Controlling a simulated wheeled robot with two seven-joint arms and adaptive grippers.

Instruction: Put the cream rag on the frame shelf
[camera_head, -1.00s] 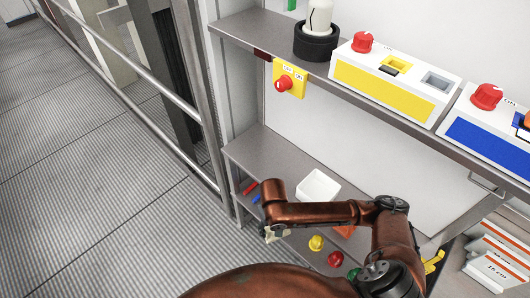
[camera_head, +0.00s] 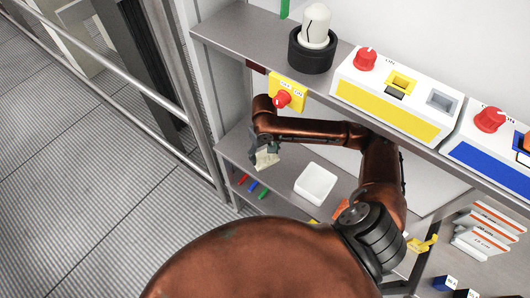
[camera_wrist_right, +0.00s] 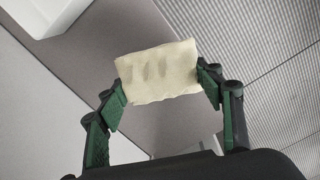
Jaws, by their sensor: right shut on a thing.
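The cream rag (camera_head: 266,160) is in my right gripper (camera_head: 262,150), above the left part of the lower frame shelf (camera_head: 238,148). In the right wrist view the rag (camera_wrist_right: 158,72) is a small, pale, wrinkled block between the two green-padded fingers of the right gripper (camera_wrist_right: 162,88). The fingers are shut on its two ends. The grey shelf surface (camera_wrist_right: 150,118) shows behind it, and I cannot tell the exact gap. My left gripper is not in view.
A white open box (camera_head: 315,184) stands on the lower shelf to the right of the rag. A yellow switch (camera_head: 288,92) with a red knob hangs under the upper shelf (camera_head: 235,42). Red, green and blue sticks (camera_head: 252,186) lie at the lower left.

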